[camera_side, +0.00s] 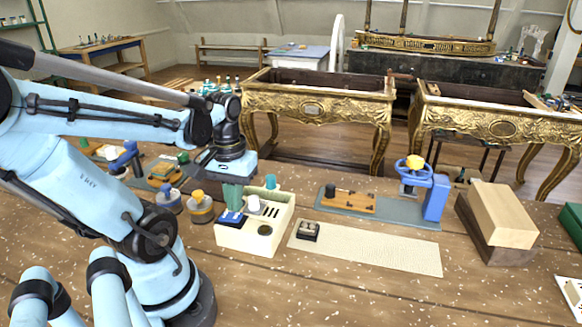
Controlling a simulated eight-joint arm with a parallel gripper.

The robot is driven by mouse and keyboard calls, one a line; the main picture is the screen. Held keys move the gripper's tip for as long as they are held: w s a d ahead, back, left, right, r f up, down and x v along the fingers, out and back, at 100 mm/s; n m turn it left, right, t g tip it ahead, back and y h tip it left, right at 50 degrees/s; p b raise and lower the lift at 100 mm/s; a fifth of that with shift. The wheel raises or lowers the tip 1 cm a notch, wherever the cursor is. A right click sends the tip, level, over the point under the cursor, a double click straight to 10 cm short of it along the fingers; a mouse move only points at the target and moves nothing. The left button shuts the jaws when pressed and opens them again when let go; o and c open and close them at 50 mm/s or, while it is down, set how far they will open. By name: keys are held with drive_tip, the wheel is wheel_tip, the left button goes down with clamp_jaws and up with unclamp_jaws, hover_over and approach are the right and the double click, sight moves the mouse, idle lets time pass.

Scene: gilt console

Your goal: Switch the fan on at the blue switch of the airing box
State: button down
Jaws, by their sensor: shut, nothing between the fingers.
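The airing box (242,239) is a cream-coloured box standing on the wooden bench in front of my arm. Its blue switch (231,218) sits on the left part of the top face. A white knob (254,205), a round dark opening and a row of dark slots also show on the box. My gripper (233,207) points down, shut and empty, with its greenish fingers just above the blue switch. I cannot tell whether the fingertips touch the switch, or which way the switch is set.
A teal-topped item (271,182) stands behind the box. Jars with yellow and blue tops (200,209) stand close on the left. A pale mat (375,250) with a small dark block (307,231) lies right. A blue press (435,197) and wooden blocks (502,214) stand farther right.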

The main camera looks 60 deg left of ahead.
sight(237, 216)
drive_tip(key=shift+f, duration=0.95)
idle(0.7)
drive_tip(key=shift+r, duration=3.5)
